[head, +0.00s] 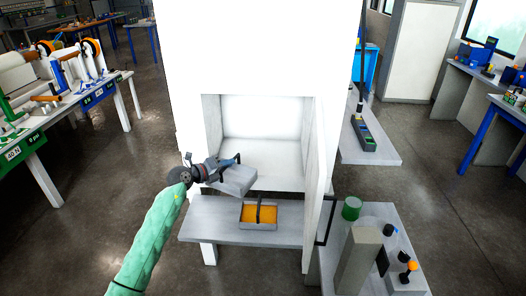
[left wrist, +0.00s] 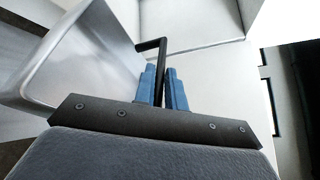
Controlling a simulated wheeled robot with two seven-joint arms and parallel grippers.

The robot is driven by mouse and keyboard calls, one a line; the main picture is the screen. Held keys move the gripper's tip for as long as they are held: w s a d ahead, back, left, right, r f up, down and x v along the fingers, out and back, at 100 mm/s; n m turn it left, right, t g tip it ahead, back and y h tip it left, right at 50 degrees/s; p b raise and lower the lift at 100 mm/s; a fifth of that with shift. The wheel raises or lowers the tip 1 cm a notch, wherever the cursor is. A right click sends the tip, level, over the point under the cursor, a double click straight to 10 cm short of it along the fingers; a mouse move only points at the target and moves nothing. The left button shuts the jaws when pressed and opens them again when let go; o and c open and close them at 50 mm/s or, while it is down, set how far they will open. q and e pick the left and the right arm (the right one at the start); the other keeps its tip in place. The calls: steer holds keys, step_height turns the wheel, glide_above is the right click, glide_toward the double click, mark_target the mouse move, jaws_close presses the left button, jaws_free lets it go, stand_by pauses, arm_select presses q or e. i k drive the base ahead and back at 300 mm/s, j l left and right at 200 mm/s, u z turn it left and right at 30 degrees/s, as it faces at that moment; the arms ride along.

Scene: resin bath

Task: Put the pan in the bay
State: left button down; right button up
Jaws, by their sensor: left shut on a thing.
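A grey metal pan (head: 236,181) hangs from my left gripper (head: 229,162) at the front left of the bay opening, a little tilted. In the left wrist view the blue fingers (left wrist: 163,88) are closed on the pan's black handle (left wrist: 151,45), and the pan's smooth wall (left wrist: 75,55) fills the left. The contents of this pan cannot be seen. The bay (head: 262,155) is a white recess in the tall white cabinet; its floor looks empty. My right gripper is not in view.
A second pan (head: 242,223) with orange contents and a dark handle stands on the grey bench (head: 205,228) below the bay. The cabinet door (head: 314,190) stands open on the right, with a black handle (head: 327,222). A side table (head: 385,225) holds a green cylinder (head: 352,208) and a tall block.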

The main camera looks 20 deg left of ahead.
mark_target(260, 156)
steer(key=i, duration=1.1)
